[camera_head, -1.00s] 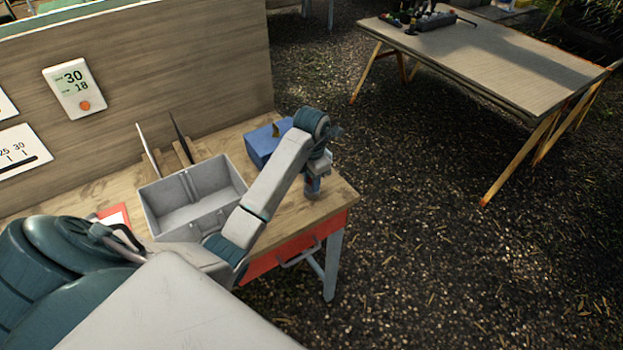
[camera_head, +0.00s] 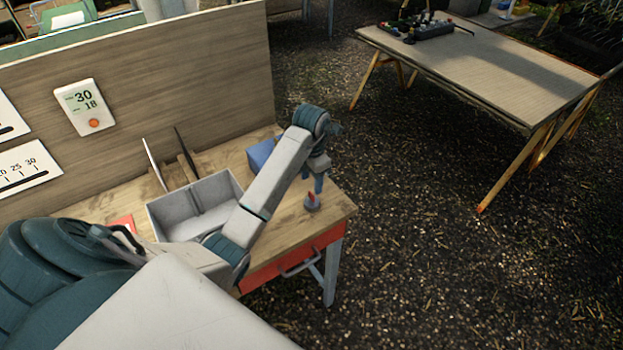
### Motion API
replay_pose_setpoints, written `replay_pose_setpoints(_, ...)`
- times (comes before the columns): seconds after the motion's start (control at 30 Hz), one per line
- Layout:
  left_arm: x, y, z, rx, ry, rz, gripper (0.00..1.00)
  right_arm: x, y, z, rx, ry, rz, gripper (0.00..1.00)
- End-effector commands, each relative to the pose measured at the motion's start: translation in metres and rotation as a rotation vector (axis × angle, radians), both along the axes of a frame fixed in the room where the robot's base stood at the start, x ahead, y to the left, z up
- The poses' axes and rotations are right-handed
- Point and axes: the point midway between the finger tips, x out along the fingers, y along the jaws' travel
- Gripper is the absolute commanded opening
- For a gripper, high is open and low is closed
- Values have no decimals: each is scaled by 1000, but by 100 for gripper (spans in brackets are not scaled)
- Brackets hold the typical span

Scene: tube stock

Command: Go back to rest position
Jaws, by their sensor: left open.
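My left arm reaches in from the left across a wooden workbench (camera_head: 335,206). My left gripper (camera_head: 319,187) points down near the bench's right end and is open. A small grey object with a red part (camera_head: 312,202) stands on the bench just below the fingertips. The fingers are small here, and I cannot tell whether they touch it. My right gripper is not in view.
A grey two-part bin (camera_head: 163,222) sits under my forearm. A blue box (camera_head: 261,153) is partly hidden behind my arm. A wooden panel (camera_head: 190,90) backs the bench. A separate table (camera_head: 480,75) stands at the right beyond open gravel.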

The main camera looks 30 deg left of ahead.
Motion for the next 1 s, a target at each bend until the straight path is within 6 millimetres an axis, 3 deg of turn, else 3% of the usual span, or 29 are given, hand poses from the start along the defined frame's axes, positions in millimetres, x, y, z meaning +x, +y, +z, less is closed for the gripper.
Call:
replay_pose_setpoints(0.03, 0, 0, 16, 0, 0, 0, 50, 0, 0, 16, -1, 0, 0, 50)
replay_pose_setpoints(0.27, 0, 0, 41, -1, 1, 0, 50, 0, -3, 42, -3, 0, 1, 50)
replay_pose_setpoints(0.57, 0, -1, 44, -3, -2, -1, 50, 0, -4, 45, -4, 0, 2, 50)
replay_pose_setpoints(0.67, 3, -9, 40, -36, -42, -14, 50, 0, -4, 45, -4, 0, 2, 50)
replay_pose_setpoints(0.77, 12, -34, 34, -132, -155, -43, 50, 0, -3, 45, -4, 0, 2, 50)
replay_pose_setpoints(0.87, 23, -74, 37, -302, -332, -62, 50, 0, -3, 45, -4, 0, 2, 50)
replay_pose_setpoints(1.0, 30, -131, 64, -596, -591, -26, 50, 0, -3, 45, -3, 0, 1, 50)
